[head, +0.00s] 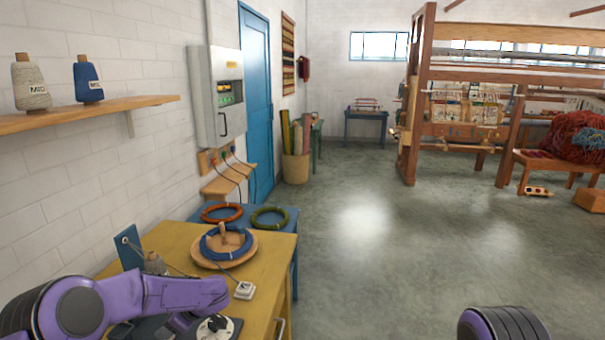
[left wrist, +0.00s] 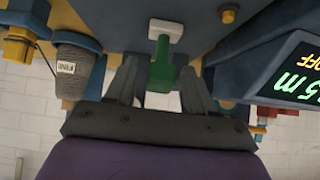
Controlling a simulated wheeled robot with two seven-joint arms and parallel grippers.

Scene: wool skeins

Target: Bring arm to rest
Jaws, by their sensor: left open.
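My left arm, purple and black, reaches over the near end of the yellow table (head: 180,240) in the head view. Its fingers are hard to make out there. In the left wrist view my left gripper (left wrist: 162,85) is open, its two grey fingers apart. A green piece with a white end (left wrist: 162,62) shows between or beyond the fingers; I cannot tell whether they touch it. A grey labelled cone of yarn (left wrist: 73,70) is at the left of that view. Only a purple and black part of my right arm shows at the bottom of the head view; its gripper is out of frame.
A wooden plate with a blue skein (head: 226,243) and a small white block (head: 244,290) are on the table. Red (head: 222,213) and green (head: 269,217) skeins lie on a blue table behind. A lit display (left wrist: 300,75) is close to the left gripper. Open floor lies right.

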